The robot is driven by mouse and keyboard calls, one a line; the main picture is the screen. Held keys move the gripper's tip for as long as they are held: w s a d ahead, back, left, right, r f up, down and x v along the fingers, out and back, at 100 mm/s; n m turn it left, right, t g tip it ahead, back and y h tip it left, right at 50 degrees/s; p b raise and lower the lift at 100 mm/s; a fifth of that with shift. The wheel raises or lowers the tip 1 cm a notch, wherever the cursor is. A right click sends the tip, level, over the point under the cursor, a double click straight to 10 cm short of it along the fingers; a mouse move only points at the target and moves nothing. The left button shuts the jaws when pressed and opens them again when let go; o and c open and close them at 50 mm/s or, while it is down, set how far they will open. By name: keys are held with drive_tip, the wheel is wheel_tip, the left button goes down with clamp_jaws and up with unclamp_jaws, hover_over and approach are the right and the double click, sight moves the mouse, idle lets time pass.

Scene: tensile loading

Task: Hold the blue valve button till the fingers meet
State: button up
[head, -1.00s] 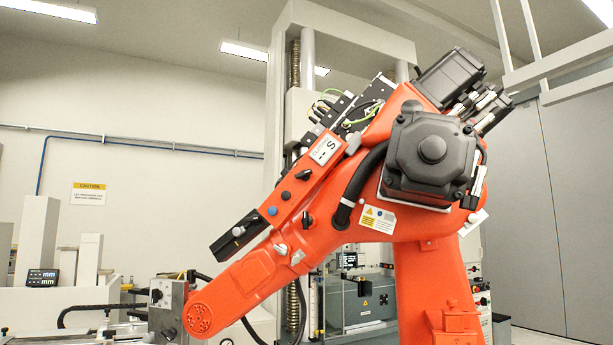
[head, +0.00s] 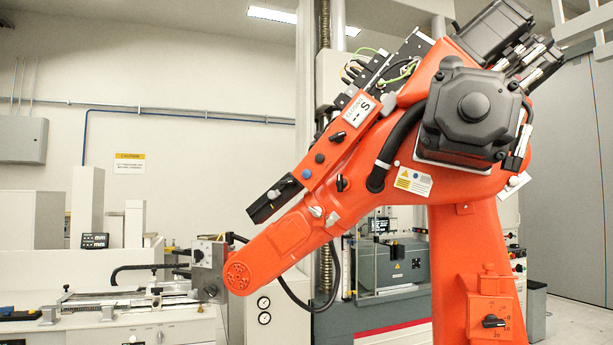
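The blue valve button (head: 306,174) is a small round blue cap on the side of the orange arm, which I take to be mine. It sits on the sloping upper link, below a dark round button (head: 320,158) and above a black end piece with a grey knob (head: 274,195). Nothing is touching the blue button. The arm slopes down to the left and ends at a grey metal block (head: 207,264), which seems to be my gripper end. Its fingers cannot be made out, so their opening does not show.
A bench (head: 165,325) with metal rails and fixtures stands by the arm's end at left. A grey cabinet (head: 395,268) and a tall testing frame stand behind the arm. A black rotary knob (head: 493,321) is on the orange column. Open floor shows at far right.

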clamp_jaws()
idle(1.4)
